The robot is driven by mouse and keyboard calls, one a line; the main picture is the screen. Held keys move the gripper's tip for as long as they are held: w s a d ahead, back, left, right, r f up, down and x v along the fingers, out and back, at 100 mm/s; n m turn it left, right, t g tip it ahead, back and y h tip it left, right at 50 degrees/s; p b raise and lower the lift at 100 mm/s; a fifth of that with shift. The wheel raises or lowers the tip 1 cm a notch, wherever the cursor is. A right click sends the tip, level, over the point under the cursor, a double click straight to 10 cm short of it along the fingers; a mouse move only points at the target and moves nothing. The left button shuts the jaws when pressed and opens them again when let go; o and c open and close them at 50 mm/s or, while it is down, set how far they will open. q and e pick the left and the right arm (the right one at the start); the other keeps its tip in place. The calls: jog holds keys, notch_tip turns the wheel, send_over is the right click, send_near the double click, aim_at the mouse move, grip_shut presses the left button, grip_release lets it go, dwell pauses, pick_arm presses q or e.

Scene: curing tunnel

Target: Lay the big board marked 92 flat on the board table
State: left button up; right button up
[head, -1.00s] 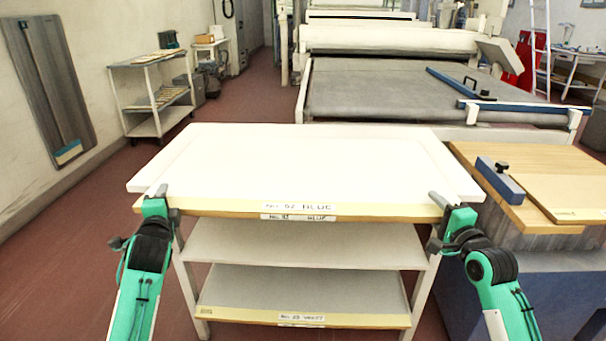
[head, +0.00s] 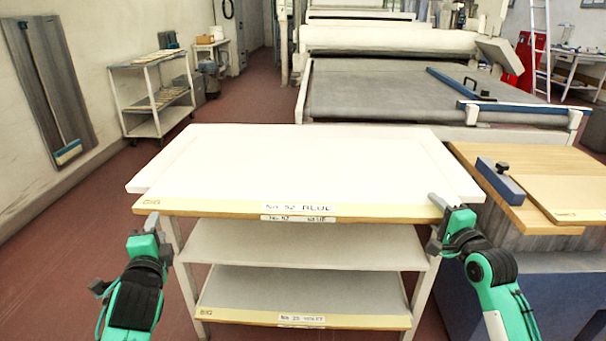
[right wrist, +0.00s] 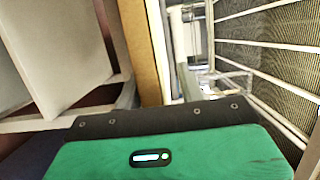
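The big white board (head: 300,165) lies flat on top of a shelf rack. Its yellow front strip (head: 230,206) reads "BIG" and "No. 92 BLUE", though the digits are blurred. My left gripper (head: 152,221) is at the front left corner, its fingertip just in front of and below the strip. My right gripper (head: 436,203) is at the front right corner, a grey finger overlapping the edge. Whether either is open or shut does not show. The right wrist view shows my green gripper body and a brown strip (right wrist: 143,50), but no clear fingertips.
A wood-topped table (head: 490,175) at the right bears a blue clamp block (head: 500,180) and a pale board (head: 570,195). A lower rack shelf holds another labelled board (head: 300,290). A large dark-bedded machine (head: 390,90) stands behind. Floor is clear at the left.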

jog(key=shift+s+d+f, duration=0.1)
jog(key=shift+s+d, duration=0.05)
jog(key=shift+s, duration=0.2)
jog(key=v, duration=1.1)
jog(key=shift+s, duration=0.15)
